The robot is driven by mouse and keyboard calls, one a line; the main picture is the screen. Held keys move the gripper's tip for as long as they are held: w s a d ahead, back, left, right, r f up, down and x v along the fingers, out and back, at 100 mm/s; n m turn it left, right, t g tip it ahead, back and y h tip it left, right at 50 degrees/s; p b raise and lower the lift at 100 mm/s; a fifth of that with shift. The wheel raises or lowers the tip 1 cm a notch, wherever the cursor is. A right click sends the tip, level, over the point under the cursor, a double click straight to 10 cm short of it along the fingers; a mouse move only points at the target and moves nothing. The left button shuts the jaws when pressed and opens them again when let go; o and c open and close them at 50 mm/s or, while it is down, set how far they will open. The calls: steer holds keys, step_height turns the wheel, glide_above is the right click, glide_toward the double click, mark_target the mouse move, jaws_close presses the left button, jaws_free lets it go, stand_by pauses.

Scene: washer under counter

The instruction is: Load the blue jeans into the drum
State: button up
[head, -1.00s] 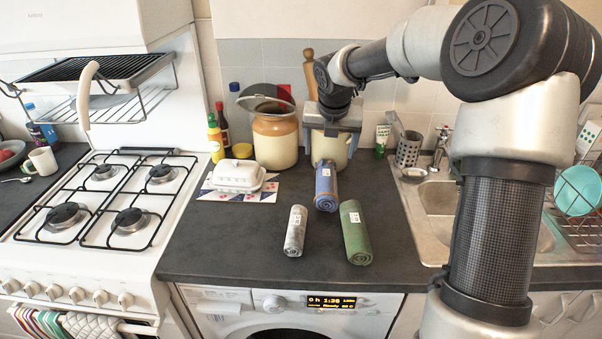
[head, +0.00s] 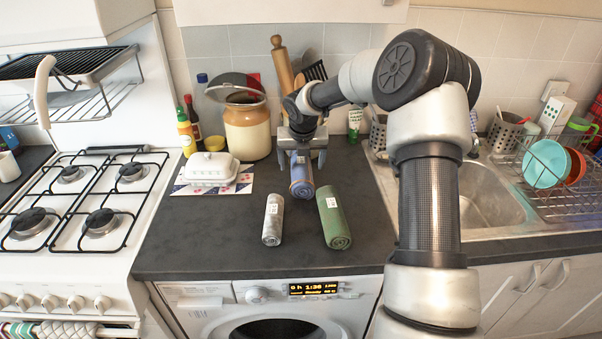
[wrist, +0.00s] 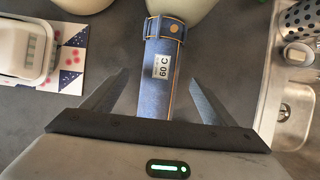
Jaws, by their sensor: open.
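The rolled blue jeans (head: 302,180) lie on the dark counter, behind and between a grey roll and a green roll. In the wrist view the jeans (wrist: 165,75) show a waistband, a button and a "60 C" label. My gripper (head: 301,160) is over the far part of the jeans in the head view. In the wrist view my gripper (wrist: 160,85) is open, with one finger on each side of the roll and a gap to each. The washer drum opening (head: 278,329) shows below the counter, cut off by the picture's bottom edge.
The grey roll (head: 273,220) and green roll (head: 332,218) lie in front of the jeans. A butter dish (head: 211,168) and a large crock (head: 247,130) stand to the left and behind. The sink (head: 490,205) is at the right. The front counter strip is clear.

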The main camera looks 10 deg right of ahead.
mark_target(301, 165)
steer(key=x, duration=0.4)
steer(key=shift+s+a+f, duration=0.1)
steer(key=shift+f, duration=0.2)
steer(key=shift+c, duration=0.4)
steer(key=shift+r, duration=0.1)
steer(key=c, duration=1.6)
steer(key=shift+o, duration=0.2)
steer(key=shift+s+r, duration=0.1)
steer(key=shift+r, duration=0.35)
steer(key=r, duration=0.7)
steer(key=r+p, duration=0.1)
steer(key=r, duration=0.3)
steer(key=shift+s, duration=0.3)
steer(key=s+a, duration=0.2)
steer(key=s, duration=0.7)
steer(key=s+a, duration=0.2)
steer(key=s, duration=0.7)
steer(key=shift+s+f, duration=0.2)
steer(key=shift+s, duration=0.2)
